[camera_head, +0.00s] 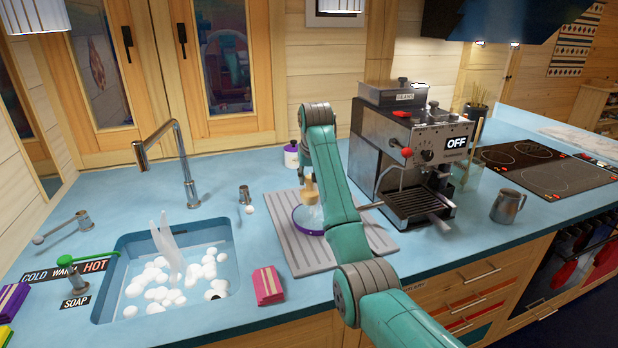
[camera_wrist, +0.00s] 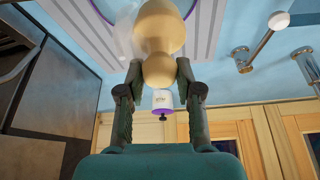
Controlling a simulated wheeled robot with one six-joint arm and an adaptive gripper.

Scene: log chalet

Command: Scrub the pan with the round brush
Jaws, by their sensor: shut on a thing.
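The round brush has a pale wooden knob handle (camera_head: 310,190), and its lower part is hard to make out. My gripper (camera_wrist: 158,67) is shut on this knob, with one finger on each side in the wrist view. In the head view my arm hides most of the gripper. A round pan with a purple rim (camera_head: 297,222) lies on the grey ridged drainboard, directly under the brush, partly hidden by my arm. Its purple rim also shows at the top of the wrist view (camera_wrist: 92,9). I cannot tell whether the bristles touch the pan.
The sink (camera_head: 120,290) at left holds white suds, with a curved faucet (camera_head: 182,160) behind. A pink sponge (camera_head: 267,286) lies beside it. A white canister with a purple lid (camera_head: 291,157) stands behind the drainboard. A coffee machine (camera_head: 410,160) and a steel jug (camera_head: 508,206) are right.

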